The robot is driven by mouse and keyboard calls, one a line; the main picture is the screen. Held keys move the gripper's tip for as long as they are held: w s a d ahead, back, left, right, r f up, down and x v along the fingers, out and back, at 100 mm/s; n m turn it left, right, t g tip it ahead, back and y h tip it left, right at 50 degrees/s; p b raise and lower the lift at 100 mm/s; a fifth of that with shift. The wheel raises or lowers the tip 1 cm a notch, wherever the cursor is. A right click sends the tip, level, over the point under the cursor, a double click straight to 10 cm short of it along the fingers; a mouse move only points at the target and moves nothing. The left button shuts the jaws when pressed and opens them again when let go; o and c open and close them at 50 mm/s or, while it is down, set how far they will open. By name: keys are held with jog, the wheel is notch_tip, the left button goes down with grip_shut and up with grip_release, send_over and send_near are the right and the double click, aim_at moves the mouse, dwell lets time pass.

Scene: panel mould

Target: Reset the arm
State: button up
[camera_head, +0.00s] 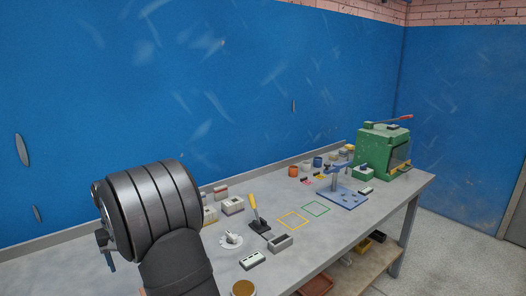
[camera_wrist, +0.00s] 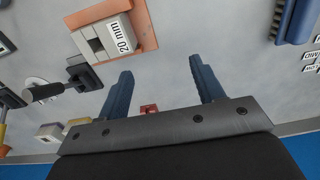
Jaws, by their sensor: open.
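My gripper (camera_wrist: 160,68) is open in the wrist view, with its two blue fingers apart and nothing between their tips. A grey block marked "20 mm" (camera_wrist: 108,38) on an orange-brown base lies beyond the fingers, towards the upper left. In the head view my arm fills the lower left, and the gripper is mostly hidden there. No object appears held.
The grey bench (camera_head: 205,262) carries a yellow-handled lever (camera_head: 254,205), yellow (camera_head: 293,221) and green (camera_head: 316,208) outlines, a blue stand (camera_head: 342,195) and a green machine (camera_head: 380,153). Small blocks stand near my arm. A blue wall (camera_head: 250,80) rises behind.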

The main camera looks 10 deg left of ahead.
jog(key=w+d, duration=0.7)
jog(key=d, duration=0.4)
jog(key=shift+w+d+f, duration=0.2)
jog(key=shift+w+d, duration=0.2)
jog(key=o, duration=0.8)
jog(key=shift+o, duration=0.2)
jog(key=s+a+r, duration=0.4)
jog(key=s+a, duration=0.1)
jog(key=s, duration=0.5)
jog(key=s+a+r, duration=0.3)
jog(key=s+a, duration=0.2)
jog(key=s, duration=0.5)
jog(key=s+a+r, duration=0.4)
jog(key=s+a, duration=0.1)
jog(key=s, duration=0.5)
notch_tip(320, 180, down, 10)
jog(key=shift+s+a+f, duration=0.1)
jog(key=shift+s, duration=0.05)
